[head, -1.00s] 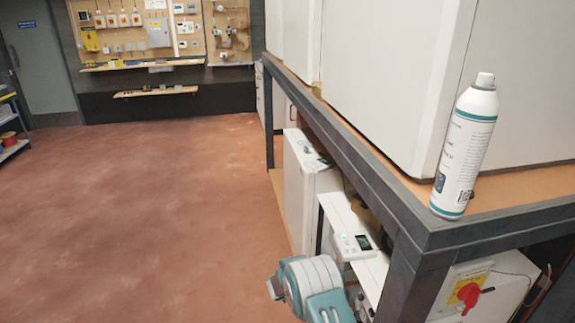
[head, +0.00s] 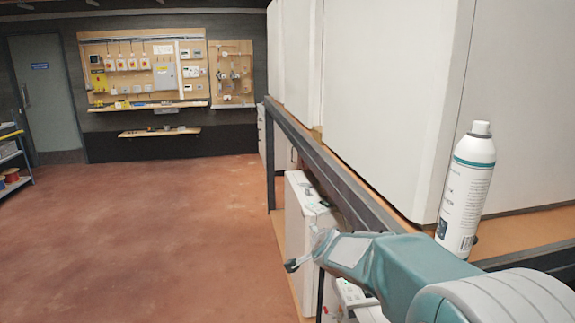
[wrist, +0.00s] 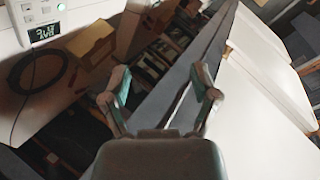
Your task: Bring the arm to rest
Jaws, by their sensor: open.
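My gripper (wrist: 160,95) shows in the wrist view with its two fingers apart and nothing between them. A dark frame beam (wrist: 185,85) runs behind the fingers. In the head view, my teal and grey arm (head: 385,262) reaches in from the lower right, in front of the bench frame.
A white and teal spray can (head: 467,190) stands on the bench's top edge, right behind my arm. Tall white units (head: 395,100) fill the bench top. A white unit (head: 302,225) stands below. The red-brown floor (head: 150,240) at left is clear.

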